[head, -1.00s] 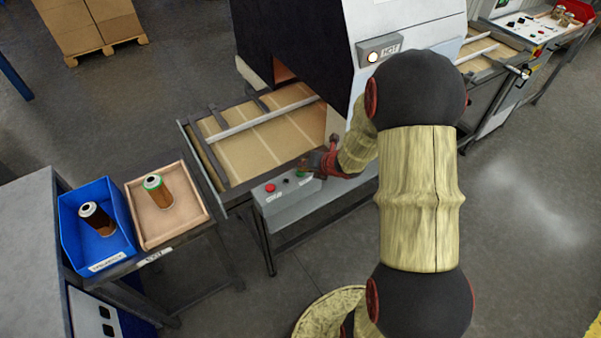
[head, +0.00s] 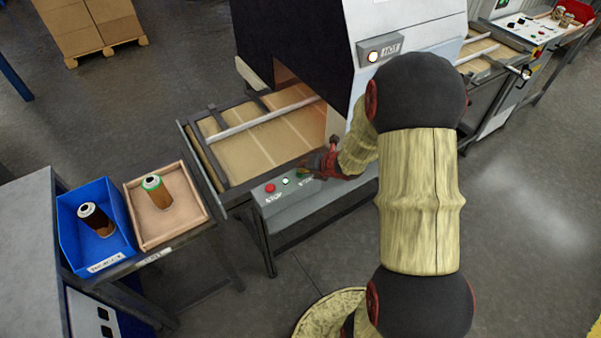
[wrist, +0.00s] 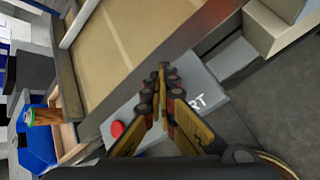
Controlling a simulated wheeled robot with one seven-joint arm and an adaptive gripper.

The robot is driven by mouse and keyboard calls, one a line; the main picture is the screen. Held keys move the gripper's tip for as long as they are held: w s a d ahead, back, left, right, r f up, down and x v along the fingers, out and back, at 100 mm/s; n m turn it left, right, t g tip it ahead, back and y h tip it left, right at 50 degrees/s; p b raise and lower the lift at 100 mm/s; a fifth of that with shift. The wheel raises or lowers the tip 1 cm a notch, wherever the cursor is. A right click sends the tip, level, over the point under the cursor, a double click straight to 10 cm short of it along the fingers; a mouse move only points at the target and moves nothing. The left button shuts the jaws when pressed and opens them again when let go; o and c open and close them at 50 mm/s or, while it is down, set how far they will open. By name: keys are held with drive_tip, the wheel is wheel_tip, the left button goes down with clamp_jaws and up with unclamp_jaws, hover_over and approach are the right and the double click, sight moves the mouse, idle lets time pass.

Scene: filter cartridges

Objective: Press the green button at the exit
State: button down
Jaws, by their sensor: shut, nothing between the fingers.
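The grey control box (head: 285,203) stands at the exit end of the conveyor, with a red button (head: 269,188) labelled STOP and a lit white lamp (head: 285,181) beside it. My gripper (head: 303,173) is shut and empty, its tips down at the START end of the box. The green button is mostly hidden by the fingers, so I cannot see clearly whether they touch it. In the wrist view the closed fingertips (wrist: 163,68) cover the spot beside the START lettering, and the red button (wrist: 117,129) lies to their left.
A blue bin (head: 75,238) and a wooden tray (head: 143,233), each with a cartridge, stand on the left. Floor in front is open.

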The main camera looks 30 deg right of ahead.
drive_tip(key=shift+r, duration=0.1)
drive_tip(key=shift+r+p, duration=0.55)
drive_tip(key=shift+r, duration=0.2)
wheel_tip(320, 180, up, 5)
drive_tip(key=p, duration=0.4)
idle(0.8)
